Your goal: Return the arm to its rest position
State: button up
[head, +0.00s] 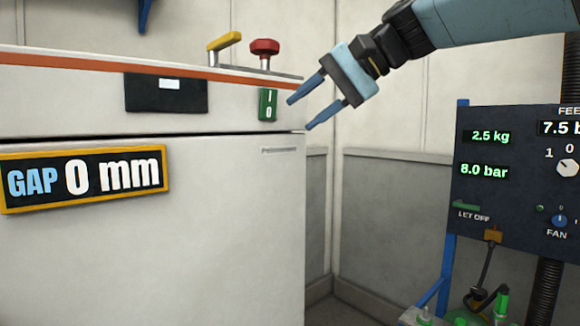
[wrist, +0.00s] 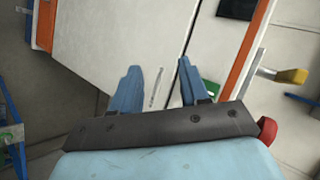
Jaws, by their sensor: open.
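My gripper (head: 298,113) is at the upper middle of the head view, on the end of my blue and black arm that comes in from the upper right. Its two blue fingers are apart with nothing between them. They point down and left toward the green 1/0 switch (head: 268,105) on the white cabinet (head: 230,210). In the wrist view the open fingers (wrist: 155,88) show in front of the cabinet face (wrist: 95,45). I cannot tell whether a fingertip touches the cabinet.
A red knob (head: 264,47) and a yellow handle (head: 224,41) stand on the cabinet top. A "GAP 0 mm" sign (head: 85,178) is on its front. A dark panel (head: 515,190) with readouts stands at right. Between cabinet and panel is open room before the wall.

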jog(key=s+d+f+h, duration=0.3)
jog(key=d+f, duration=0.3)
jog(key=f, duration=0.3)
jog(key=s+d+f+n+t+h, duration=0.1)
jog(key=s+d+f+h, duration=0.2)
jog(key=d+f, duration=0.4)
jog(key=s+d+f+t+h, duration=0.1)
jog(key=s+d+f+h, duration=0.3)
jog(key=f, duration=0.9)
jog(key=d, duration=0.3)
jog(key=shift+n, duration=0.4)
